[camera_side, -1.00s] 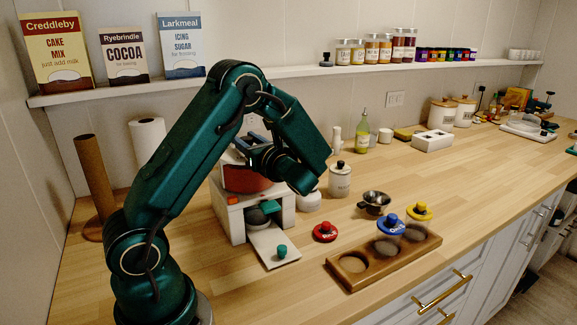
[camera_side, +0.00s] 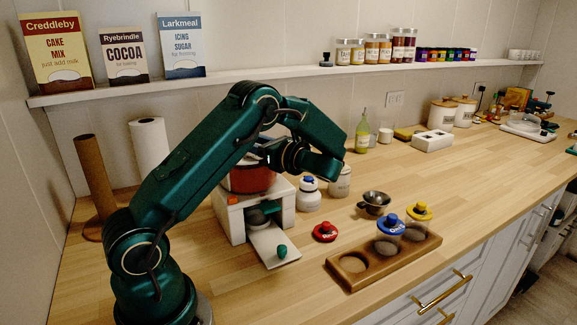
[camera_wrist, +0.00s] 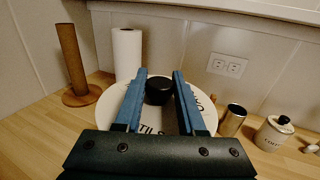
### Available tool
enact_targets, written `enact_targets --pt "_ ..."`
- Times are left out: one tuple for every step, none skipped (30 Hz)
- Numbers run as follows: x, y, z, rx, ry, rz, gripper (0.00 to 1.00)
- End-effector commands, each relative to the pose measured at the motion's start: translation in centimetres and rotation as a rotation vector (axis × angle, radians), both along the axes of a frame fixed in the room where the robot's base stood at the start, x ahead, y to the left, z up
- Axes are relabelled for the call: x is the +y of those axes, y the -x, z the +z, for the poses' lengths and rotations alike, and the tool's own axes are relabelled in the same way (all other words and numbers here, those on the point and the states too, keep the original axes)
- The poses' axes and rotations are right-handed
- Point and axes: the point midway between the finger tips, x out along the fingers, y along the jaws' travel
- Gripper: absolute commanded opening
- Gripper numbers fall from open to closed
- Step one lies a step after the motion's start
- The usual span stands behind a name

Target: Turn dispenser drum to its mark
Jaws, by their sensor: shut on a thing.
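The dispenser (camera_side: 232,220) is a white box with a red drum (camera_side: 252,180) on top, left of centre in the side view. In the wrist view I see a round white top (camera_wrist: 112,101) with black lettering, partly hidden by my fingers, and a black knob (camera_wrist: 158,90) at its middle. My gripper (camera_wrist: 160,75) has its blue fingers on either side of this knob and is shut on it. In the side view my arm hides most of the gripper above the drum. I cannot make out the mark.
A white tray with a green knob (camera_side: 282,251) extends from the dispenser's front. A red-lidded piece (camera_side: 324,232), a metal cup (camera_side: 374,202) and a wooden holder (camera_side: 346,284) stand to the right. White jars are close behind. A cardboard tube (camera_side: 95,185) and paper roll (camera_side: 150,150) stand left.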

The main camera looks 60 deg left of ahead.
Motion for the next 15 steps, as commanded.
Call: enact_targets --pt "-0.1 0.01 0.06 0.002 -0.002 0.001 0.0" --pt "-0.1 0.01 0.06 0.002 -0.002 0.001 0.43" --pt "-0.1 0.01 0.06 0.002 -0.002 0.0 0.58" --pt "-0.09 0.01 0.06 0.002 -0.002 0.0 0.69" --pt "-0.08 0.01 0.05 0.002 -0.001 0.0 0.69" --pt "-0.07 0.01 0.05 0.002 -0.001 0.0 0.69" --pt "-0.07 0.01 0.05 0.002 -0.001 0.0 0.69" --pt "-0.06 0.01 0.05 0.001 -0.002 0.0 0.69" --pt "-0.04 0.0 0.04 0.001 -0.002 0.0 0.69" --pt "-0.04 0.01 0.04 0.001 -0.002 0.0 0.69" --pt "-0.04 0.01 0.04 0.001 -0.002 0.0 0.69" --pt "-0.04 0.01 0.04 0.001 -0.002 0.0 0.69" --pt "-0.07 -0.02 0.04 0.0 -0.001 -0.001 0.69" --pt "-0.15 -0.07 0.03 0.0 -0.001 -0.001 0.69" --pt "-0.38 -0.19 0.03 -0.001 -0.001 -0.003 0.69"
